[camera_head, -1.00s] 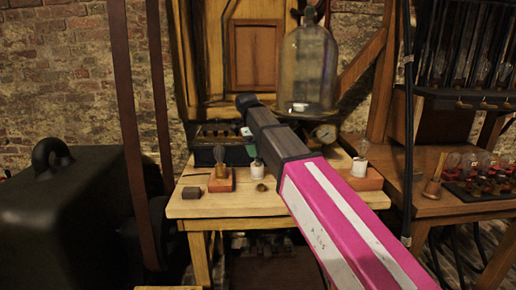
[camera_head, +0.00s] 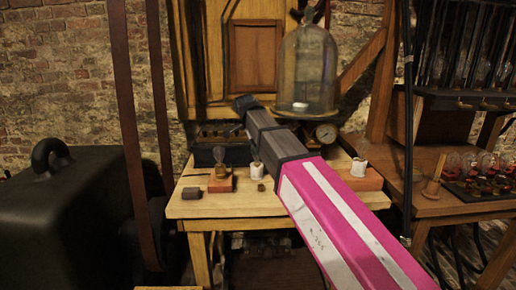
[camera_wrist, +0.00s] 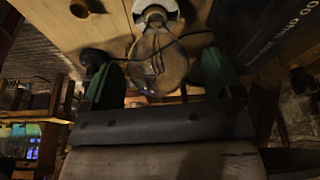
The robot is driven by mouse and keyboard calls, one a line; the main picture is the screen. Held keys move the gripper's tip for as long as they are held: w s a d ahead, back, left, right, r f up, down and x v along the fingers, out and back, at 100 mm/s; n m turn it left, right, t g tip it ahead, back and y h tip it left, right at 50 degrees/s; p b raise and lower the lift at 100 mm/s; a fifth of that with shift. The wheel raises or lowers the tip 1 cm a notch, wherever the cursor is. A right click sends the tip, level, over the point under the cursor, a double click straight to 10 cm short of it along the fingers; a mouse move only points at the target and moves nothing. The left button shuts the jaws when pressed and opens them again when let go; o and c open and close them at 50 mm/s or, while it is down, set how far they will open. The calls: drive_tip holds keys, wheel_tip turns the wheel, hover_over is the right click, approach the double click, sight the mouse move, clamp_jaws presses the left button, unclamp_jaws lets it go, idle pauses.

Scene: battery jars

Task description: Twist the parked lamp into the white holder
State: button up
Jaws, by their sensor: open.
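In the wrist view a clear glass lamp (camera_wrist: 158,62) with a visible filament stands between the green fingers of my gripper (camera_wrist: 158,74). The gripper is open, with a finger on either side of the bulb. The lamp's far end meets a white round piece (camera_wrist: 155,6). In the head view a white cylinder (camera_head: 257,171) stands mid-table, and my arm hides most of the gripper near it. A white holder (camera_head: 359,168) sits on an orange block (camera_head: 368,181) at the right. Another lamp (camera_head: 220,171) stands in a brass socket on a red block at the left.
A glass bell jar (camera_head: 307,70) and a round gauge (camera_head: 326,133) stand behind. A side bench (camera_head: 440,205) at right carries several bulbs. The table's front left is clear.

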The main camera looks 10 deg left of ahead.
drive_tip(key=c, duration=0.8)
drive_tip(key=m+g, duration=0.1)
drive_tip(key=m, duration=0.4)
drive_tip(key=shift+s, duration=0.15)
drive_tip(key=shift+c, duration=0.2)
drive_tip(key=o, duration=0.9)
drive_tip(key=shift+c, duration=0.2)
drive_tip(key=shift+r, duration=0.1)
